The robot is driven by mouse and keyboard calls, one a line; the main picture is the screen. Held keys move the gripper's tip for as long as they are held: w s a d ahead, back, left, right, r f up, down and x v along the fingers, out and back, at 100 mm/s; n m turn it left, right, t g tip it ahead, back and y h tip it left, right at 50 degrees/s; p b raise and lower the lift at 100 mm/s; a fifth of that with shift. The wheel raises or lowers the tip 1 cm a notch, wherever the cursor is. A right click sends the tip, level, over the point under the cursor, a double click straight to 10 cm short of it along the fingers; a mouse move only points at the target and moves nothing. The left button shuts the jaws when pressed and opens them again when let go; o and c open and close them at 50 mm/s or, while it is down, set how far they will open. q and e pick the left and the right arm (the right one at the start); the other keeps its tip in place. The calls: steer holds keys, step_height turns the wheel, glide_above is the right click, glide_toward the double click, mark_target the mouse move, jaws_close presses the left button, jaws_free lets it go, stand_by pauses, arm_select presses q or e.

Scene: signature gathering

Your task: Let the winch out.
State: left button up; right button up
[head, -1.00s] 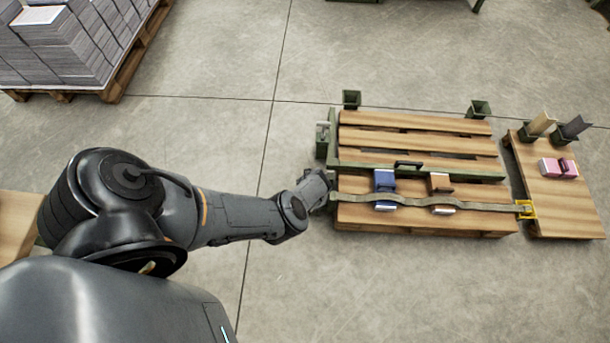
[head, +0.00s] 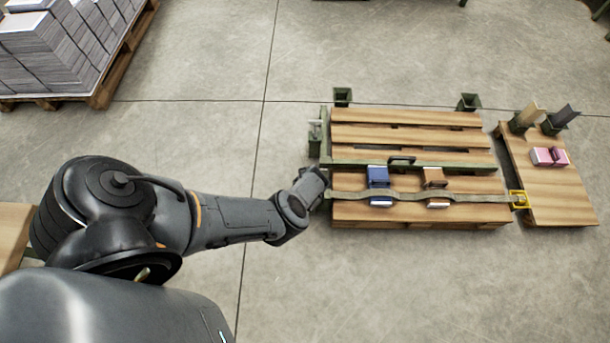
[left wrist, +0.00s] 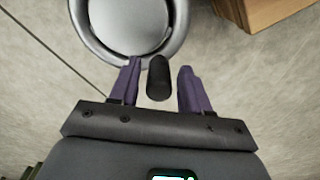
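A grey-green strap (head: 477,197) runs along the near side of a wooden pallet (head: 408,217), over a blue bundle (head: 378,180) and a brown bundle (head: 435,179), to a yellow fitting (head: 519,199) at the right. My left gripper (head: 326,182) is at the strap's left end and hides the winch there in the head view. In the left wrist view, a round grey metal wheel (left wrist: 88,22) with a black handle (left wrist: 158,78) shows. The left gripper's purple fingers (left wrist: 160,88) stand on either side of the handle, with small gaps. My right gripper is out of view.
A green bar (head: 465,169) with a black handle (head: 402,160) crosses the pallet. Stacked paper (head: 62,50) stands on a pallet at the upper left. The floor between is clear.

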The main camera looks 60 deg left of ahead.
arm_select(q)
steer(key=shift+r, duration=0.15)
step_height(320, 180, up, 9)
steer(key=p, duration=0.7)
steer(key=shift+r, duration=0.1)
steer(key=shift+r+p, duration=0.35)
steer(key=shift+r, duration=0.35)
steer(key=shift+s, duration=0.1)
